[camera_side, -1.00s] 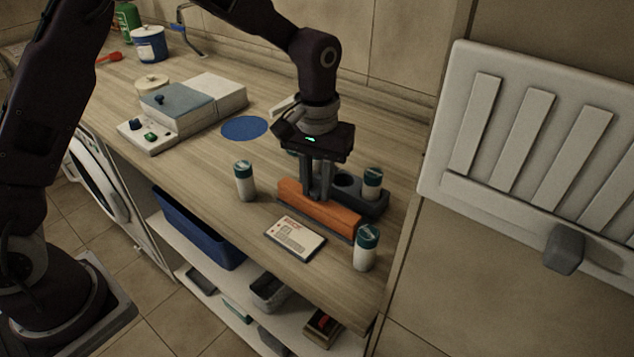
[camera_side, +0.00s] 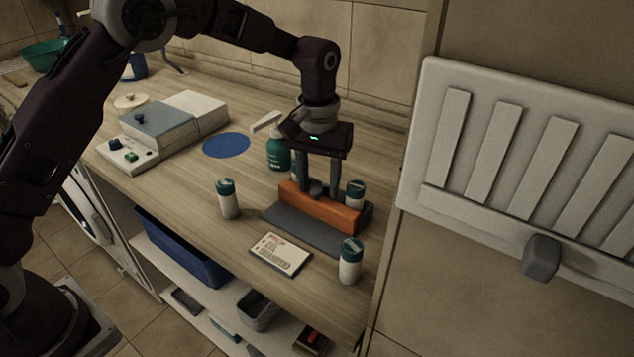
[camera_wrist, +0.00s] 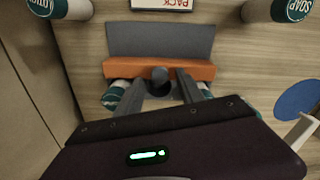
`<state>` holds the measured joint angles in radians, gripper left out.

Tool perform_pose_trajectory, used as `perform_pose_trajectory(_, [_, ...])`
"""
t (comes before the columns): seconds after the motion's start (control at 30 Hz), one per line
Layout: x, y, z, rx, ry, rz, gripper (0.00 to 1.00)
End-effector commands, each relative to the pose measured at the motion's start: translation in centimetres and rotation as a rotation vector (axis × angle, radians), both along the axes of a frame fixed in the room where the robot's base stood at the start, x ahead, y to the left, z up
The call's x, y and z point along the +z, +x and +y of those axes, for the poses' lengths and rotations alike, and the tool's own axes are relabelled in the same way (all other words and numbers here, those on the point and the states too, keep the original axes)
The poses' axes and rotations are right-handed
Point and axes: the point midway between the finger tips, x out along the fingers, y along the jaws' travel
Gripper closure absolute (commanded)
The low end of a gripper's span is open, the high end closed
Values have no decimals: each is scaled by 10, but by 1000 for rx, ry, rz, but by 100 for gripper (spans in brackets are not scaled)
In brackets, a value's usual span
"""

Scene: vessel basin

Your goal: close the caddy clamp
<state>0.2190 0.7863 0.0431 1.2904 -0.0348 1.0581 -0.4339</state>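The caddy's grey base (camera_side: 310,230) lies near the counter's right end, with its front strip bare. The orange clamp bar (camera_side: 335,212) stands across its rear part, close against a teal-capped bottle (camera_side: 355,190). In the wrist view the orange bar (camera_wrist: 130,68) has bottles at its far side, partly hidden by my gripper. A dark round knob (camera_wrist: 160,75) rises at the bar's middle. My gripper (camera_side: 319,191) points down with its fingers on either side of the knob, spread and apparently clear of it. Whether the bar is latched cannot be seen.
Loose teal-capped bottles stand at the left (camera_side: 228,198) and front right (camera_side: 349,261). A printed card (camera_side: 280,254) lies in front. A green pump bottle (camera_side: 278,150) and a blue disc (camera_side: 226,145) are behind left. A wall rack (camera_side: 520,160) is at the right.

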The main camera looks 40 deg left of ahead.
Motion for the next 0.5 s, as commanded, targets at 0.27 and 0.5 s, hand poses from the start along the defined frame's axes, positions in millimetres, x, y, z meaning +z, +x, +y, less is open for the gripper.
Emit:
perform_pose_trajectory(0.27, [5, -1, 0, -1, 0, 3, 55])
perform_pose_trajectory(0.5, [53, 0, 0, 0, 0, -1, 55])
